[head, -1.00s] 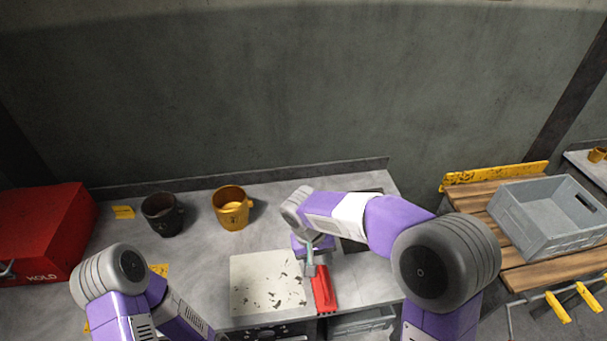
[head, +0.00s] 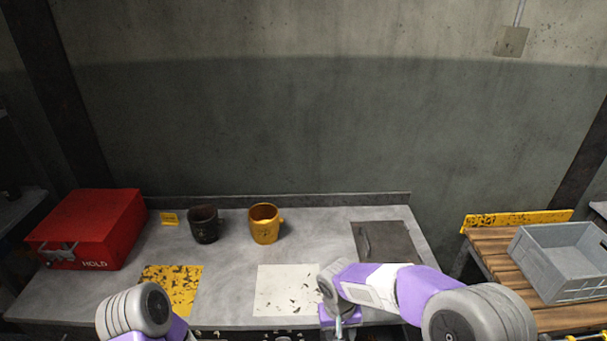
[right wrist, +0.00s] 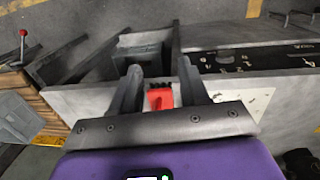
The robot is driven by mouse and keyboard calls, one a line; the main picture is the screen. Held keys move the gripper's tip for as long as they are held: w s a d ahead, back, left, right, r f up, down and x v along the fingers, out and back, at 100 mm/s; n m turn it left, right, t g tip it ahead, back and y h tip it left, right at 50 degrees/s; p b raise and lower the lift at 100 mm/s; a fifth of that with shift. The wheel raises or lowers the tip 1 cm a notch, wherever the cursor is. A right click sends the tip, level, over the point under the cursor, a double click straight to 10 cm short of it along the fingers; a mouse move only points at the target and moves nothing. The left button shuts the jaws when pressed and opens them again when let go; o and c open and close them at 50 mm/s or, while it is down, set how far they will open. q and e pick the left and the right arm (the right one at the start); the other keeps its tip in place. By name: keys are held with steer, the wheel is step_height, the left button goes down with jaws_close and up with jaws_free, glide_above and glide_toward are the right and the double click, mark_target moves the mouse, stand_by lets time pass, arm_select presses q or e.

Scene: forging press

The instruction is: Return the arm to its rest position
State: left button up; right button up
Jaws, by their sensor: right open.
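My right arm reaches in from the lower right in the head view, with its wrist low over the bench's front edge by the white pad (head: 285,290). In the right wrist view my right gripper (right wrist: 160,85) is open, with its two dark fingers apart. A red object (right wrist: 160,99) shows between and beyond the fingers, by the bench edge; the gap to them is hard to judge. The arm or frame edge hides this object in the head view. Of my left arm only a grey joint and purple link show; its gripper is out of view.
A red box (head: 90,230) marked HOLD, a black mug (head: 203,224) and a yellow mug (head: 264,224) stand on the bench (head: 225,270). A yellow worn pad (head: 172,288) and dark plate (head: 384,241) lie there. A grey crate (head: 562,262) sits on a wooden table (head: 490,248) at right.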

arm_select(q)
steer(key=f+b, duration=0.1)
steer(key=w+f+b, duration=0.1)
steer(key=shift+f, duration=0.35)
arm_select(e)
steer(key=s+f+m+y, duration=0.1)
steer(key=s+f, duration=0.3)
steer(key=f, duration=0.4)
steer(key=s+f+m+y, duration=0.1)
steer(key=s+f+y, duration=0.1)
steer(key=s+f, duration=0.3)
steer(key=s+f+m+t+y, duration=0.1)
steer(key=s+f, duration=0.3)
steer(key=f, duration=0.7)
steer(key=shift+s+d+f+y, duration=0.35)
steer(key=shift+s+y, duration=0.05)
steer(key=shift+y, duration=0.3)
